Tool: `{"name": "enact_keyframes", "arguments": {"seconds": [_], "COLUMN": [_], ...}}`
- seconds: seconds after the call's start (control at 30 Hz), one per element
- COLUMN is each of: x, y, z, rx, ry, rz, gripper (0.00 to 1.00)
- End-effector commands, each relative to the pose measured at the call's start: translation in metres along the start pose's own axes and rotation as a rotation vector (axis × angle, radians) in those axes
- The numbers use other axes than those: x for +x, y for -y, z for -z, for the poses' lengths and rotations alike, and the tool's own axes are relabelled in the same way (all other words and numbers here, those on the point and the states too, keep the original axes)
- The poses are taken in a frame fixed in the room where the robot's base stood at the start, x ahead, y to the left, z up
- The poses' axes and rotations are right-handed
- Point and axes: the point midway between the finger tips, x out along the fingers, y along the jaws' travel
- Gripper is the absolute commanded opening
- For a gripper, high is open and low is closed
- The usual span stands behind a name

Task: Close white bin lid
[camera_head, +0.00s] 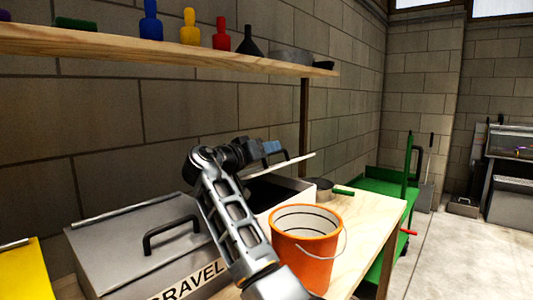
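The white bin (297,197) stands on the wooden bench behind my arm, and its dark inside shows. Its white lid (300,162) is raised above the opening, tilted, seen nearly edge-on. A dark handle (286,153) shows on the lid. My gripper (273,147) is at the lid near this handle. The fingers are small and partly overlap the handle, so I cannot tell whether they touch it or are open or shut. My arm hides the left part of the bin.
A grey bin marked GRAVEL (140,245), with its lid down, stands left of my arm. An orange bucket (305,255) is in front of the white bin. A green cart (385,187) stands beyond the bench (375,215).

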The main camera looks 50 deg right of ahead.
Motion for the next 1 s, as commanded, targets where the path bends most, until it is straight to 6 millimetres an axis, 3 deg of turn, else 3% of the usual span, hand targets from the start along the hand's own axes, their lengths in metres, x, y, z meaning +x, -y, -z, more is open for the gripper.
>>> {"name": "enact_keyframes", "arguments": {"seconds": [0.17,0.4,0.6,0.8,1.0], "x": [0.001,0.036,0.055,0.068,0.071], "y": [-0.021,-0.072,-0.103,-0.123,-0.128], "z": [0.035,0.038,0.043,0.045,0.045], "rx": [0.003,0.003,0.001,0.001,-0.001], "ry": [0.000,0.006,0.002,0.001,0.000], "rz": [-0.001,-0.012,-0.006,-0.003,0.000], "gripper": [0.38,0.38,0.38,0.38,0.38]}}
